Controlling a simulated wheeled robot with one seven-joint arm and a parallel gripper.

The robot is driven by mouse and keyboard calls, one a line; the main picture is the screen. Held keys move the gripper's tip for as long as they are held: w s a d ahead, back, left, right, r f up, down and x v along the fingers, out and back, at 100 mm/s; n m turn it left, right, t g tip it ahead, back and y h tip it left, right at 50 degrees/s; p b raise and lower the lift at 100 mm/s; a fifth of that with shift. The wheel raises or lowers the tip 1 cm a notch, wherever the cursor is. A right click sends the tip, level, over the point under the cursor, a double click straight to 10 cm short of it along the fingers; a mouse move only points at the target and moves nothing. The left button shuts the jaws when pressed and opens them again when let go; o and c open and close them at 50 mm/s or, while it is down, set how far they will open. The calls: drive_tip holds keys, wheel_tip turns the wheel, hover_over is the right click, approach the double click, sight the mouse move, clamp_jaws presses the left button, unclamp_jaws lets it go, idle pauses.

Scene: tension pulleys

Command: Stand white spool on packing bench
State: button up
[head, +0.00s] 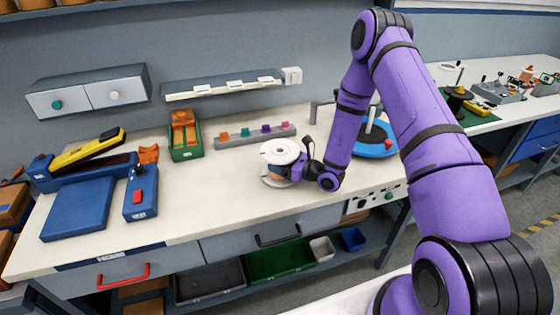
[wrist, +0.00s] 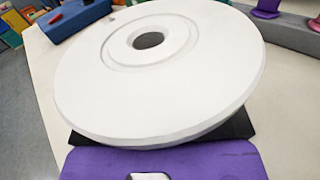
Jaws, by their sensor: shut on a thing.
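The white spool (head: 279,152) is upright at the middle of the near white-topped bench (head: 215,205), its round flange facing up. In the wrist view the spool's flange (wrist: 160,85) with its dark centre hole fills most of the picture and hides the fingertips. My purple gripper (head: 296,171) reaches in from the right and is shut on the spool below its top flange. The lower flange is close to the bench top; I cannot tell whether it touches. Which bench is the packing bench is not marked.
A blue tray (head: 78,210), a yellow-handled tool (head: 87,150), a blue box with a red part (head: 140,198) and a green bin (head: 185,141) stand on the left. A rack of coloured pegs (head: 255,136) is behind the spool. A blue disc (head: 374,149) lies right. Bench front is clear.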

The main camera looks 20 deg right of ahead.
drive_tip(key=o, duration=1.4)
drive_tip(key=shift+f, duration=0.1)
drive_tip(key=v, duration=1.2)
drive_tip(key=shift+r, duration=0.2)
drive_tip(key=s+a+r+n+g, duration=0.3)
drive_tip(key=r+n+g, duration=0.15)
drive_tip(key=r, duration=0.35)
drive_tip(key=s+a+r+n+g+y, duration=0.1)
drive_tip(key=s+a+r+n+g, duration=0.25)
drive_tip(key=r+n, duration=0.3)
drive_tip(key=s+a+r+n+g, duration=0.25)
drive_tip(key=r+n+g, duration=0.2)
drive_tip(key=r, duration=0.45)
drive_tip(key=s+d+r+n+t+h, duration=0.1)
drive_tip(key=s+d+r+n+h, duration=0.1)
drive_tip(key=s+r+n+h, duration=0.1)
drive_tip(key=s+d+r+n+t+h, duration=0.2)
drive_tip(key=s+d+r+n+h, duration=0.1)
drive_tip(key=s+r+h, duration=0.3)
drive_tip(key=s+d+r+n+t+h, duration=0.2)
drive_tip(key=s+r+n+h, duration=0.2)
drive_tip(key=s+r, duration=0.3)
drive_tip(key=shift+s+d+r+n+h, duration=0.15)
drive_tip(key=shift+s+n, duration=0.25)
drive_tip(key=shift+s, duration=0.6)
drive_tip(key=shift+s+n+h, duration=0.25)
drive_tip(key=shift+s+n, duration=0.1)
drive_tip(key=shift+s, duration=0.65)
